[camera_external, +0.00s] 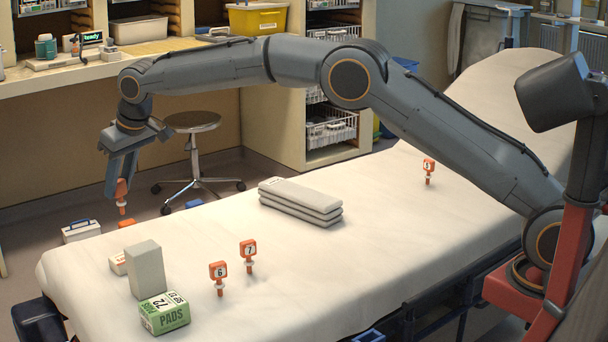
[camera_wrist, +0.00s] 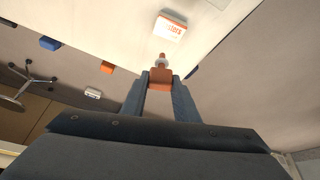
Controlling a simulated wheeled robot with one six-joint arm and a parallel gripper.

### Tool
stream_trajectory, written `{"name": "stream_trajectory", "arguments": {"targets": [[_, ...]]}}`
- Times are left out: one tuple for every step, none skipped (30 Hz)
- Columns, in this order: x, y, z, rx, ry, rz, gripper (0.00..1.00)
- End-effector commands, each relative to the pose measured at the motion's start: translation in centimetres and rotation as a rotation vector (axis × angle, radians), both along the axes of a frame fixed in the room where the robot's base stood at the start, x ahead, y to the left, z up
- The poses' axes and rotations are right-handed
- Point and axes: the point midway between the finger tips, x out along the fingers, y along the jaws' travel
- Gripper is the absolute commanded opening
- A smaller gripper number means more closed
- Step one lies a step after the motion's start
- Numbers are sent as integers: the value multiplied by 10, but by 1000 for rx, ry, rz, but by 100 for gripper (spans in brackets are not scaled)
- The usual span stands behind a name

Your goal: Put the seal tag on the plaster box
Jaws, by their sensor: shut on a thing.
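In the wrist view, the tag (camera_wrist: 160,78) sits between both fingers. The plaster box (camera_wrist: 171,27) is white with red lettering ending in "ters" and lies beyond the tag's tip, apart from it. In the external view, the plaster box (camera_external: 118,264) is partly hidden behind a grey block. The held tag is above the box; no contact shows.
A grey upright block (camera_external: 146,270) and a green pads box (camera_external: 165,314) stand by the plaster box. Orange tags numbered 6 (camera_external: 219,272) and 7 (camera_external: 248,251) stand to the right; another (camera_external: 429,167) stands farther back. A grey folded stack (camera_external: 300,201) lies mid-stretcher.

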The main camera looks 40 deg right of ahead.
Motion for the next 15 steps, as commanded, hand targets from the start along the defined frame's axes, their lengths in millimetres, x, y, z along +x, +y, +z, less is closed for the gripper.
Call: {"name": "stream_trajectory", "arguments": {"targets": [[-3,6,0,0,0,9,6],[-4,8,0,-1,0,12,6],[-5,10,-2,-1,0,15,6],[-5,11,-5,0,0,16,6],[-5,11,-8,-1,0,17,6],[-5,11,-14,-1,1,17,6],[-6,11,-18,-2,2,17,6],[-5,11,-23,-2,1,16,6],[-6,11,-31,-2,1,16,6],[-6,11,-36,-2,2,16,6],[-5,11,-40,-2,0,16,6],[-5,11,-44,-1,-1,16,6],[-5,11,-47,-1,-1,16,6],[-5,11,-49,-1,0,15,6],[-5,11,-52,0,0,15,6]]}}
